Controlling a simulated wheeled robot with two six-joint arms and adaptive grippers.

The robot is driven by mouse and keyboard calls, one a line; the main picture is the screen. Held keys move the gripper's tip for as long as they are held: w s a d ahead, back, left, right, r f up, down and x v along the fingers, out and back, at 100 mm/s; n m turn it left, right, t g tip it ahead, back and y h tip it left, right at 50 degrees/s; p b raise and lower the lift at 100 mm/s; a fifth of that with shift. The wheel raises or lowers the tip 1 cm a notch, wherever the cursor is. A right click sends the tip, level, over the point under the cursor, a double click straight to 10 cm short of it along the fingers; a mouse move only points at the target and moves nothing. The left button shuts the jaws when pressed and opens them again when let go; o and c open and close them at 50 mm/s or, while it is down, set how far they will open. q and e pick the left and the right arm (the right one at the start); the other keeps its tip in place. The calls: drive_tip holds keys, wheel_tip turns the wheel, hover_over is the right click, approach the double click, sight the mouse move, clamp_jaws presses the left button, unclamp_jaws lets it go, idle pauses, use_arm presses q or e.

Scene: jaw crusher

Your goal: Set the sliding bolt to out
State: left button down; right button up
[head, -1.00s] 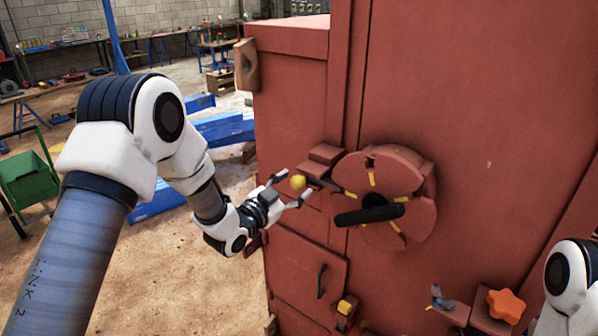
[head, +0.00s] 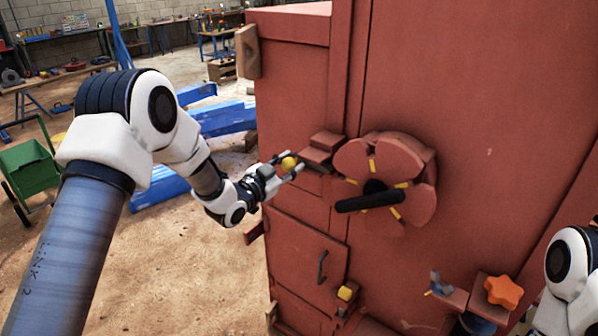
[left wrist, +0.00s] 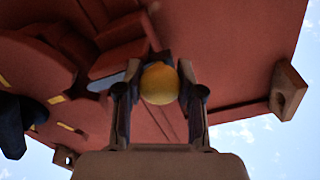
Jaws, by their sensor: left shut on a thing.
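The sliding bolt's yellow ball knob (head: 289,163) is left of the stepped red bolt block (head: 322,146) on the red crusher. My left gripper (head: 285,165) is shut on this knob, with one finger on each side. The left wrist view shows the knob (left wrist: 159,84) between both fingers. A short dark part of the bolt shows near the block; the gripper hides the rest. The notched red wheel (head: 400,155) with a black handle (head: 369,201) is to the right. No bolt is seen reaching across to the wheel.
Below are a small door with a dark handle (head: 322,267), a yellow knob (head: 345,293), a blue-grey lever (head: 438,285) and an orange star knob (head: 503,291). Blue beams (head: 220,118) and a green cart (head: 30,172) are to the left.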

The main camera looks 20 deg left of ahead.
use_arm(q)
drive_tip(key=shift+w+a, duration=0.25)
drive_tip(key=shift+a, duration=0.3)
drive_tip(key=shift+d+r, duration=0.15)
drive_tip(key=c, duration=0.7)
unclamp_jaws()
drive_tip(key=shift+a, duration=0.25)
drive_tip(key=shift+s, duration=0.1)
drive_tip(key=shift+s, duration=0.3)
drive_tip(key=v, duration=1.1)
drive_tip(key=shift+a, duration=0.15)
